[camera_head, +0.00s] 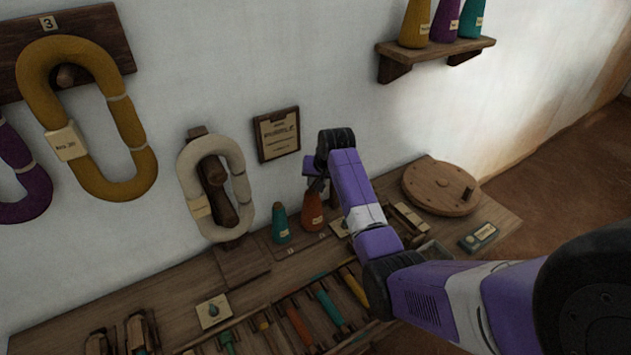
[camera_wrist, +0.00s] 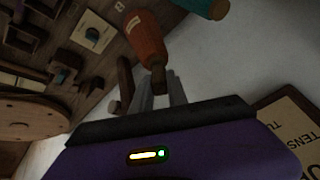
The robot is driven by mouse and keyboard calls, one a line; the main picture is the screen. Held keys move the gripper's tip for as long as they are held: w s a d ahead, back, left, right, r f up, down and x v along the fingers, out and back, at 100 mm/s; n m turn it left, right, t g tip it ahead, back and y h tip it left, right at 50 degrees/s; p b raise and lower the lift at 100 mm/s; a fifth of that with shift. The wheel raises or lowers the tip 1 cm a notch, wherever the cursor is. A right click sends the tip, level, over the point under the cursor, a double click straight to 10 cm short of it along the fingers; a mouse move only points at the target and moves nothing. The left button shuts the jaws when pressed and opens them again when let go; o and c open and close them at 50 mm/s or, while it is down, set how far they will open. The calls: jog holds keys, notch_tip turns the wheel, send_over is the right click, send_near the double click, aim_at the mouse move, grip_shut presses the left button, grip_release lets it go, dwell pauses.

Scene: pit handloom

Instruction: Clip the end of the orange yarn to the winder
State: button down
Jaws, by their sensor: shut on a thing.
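The orange yarn cone (camera_head: 312,212) stands on the wooden bench by the wall, beside a teal cone (camera_head: 281,226). In the wrist view the orange cone (camera_wrist: 143,38) points its dark tip at my gripper. My gripper (camera_wrist: 160,88) is shut at that dark tip; no loose yarn end is distinguishable. In the head view my gripper (camera_head: 317,186) is directly above the orange cone, partly hidden by my arm. A round wooden disc with a small upright peg (camera_head: 440,187), apparently the winder, lies at the bench's right end. Its edge also shows in the wrist view (camera_wrist: 30,117).
A framed note (camera_head: 277,134) hangs on the wall left of my gripper. Yarn hanks hang on pegs farther left, including a cream hank (camera_head: 240,188). A rack of coloured tools (camera_head: 292,318) fills the bench front. A shelf (camera_head: 436,55) holds more cones.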

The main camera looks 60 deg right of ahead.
jog(key=shift+r+p, duration=2.45)
jog(key=shift+r, duration=0.1)
jog(key=shift+f, duration=0.1)
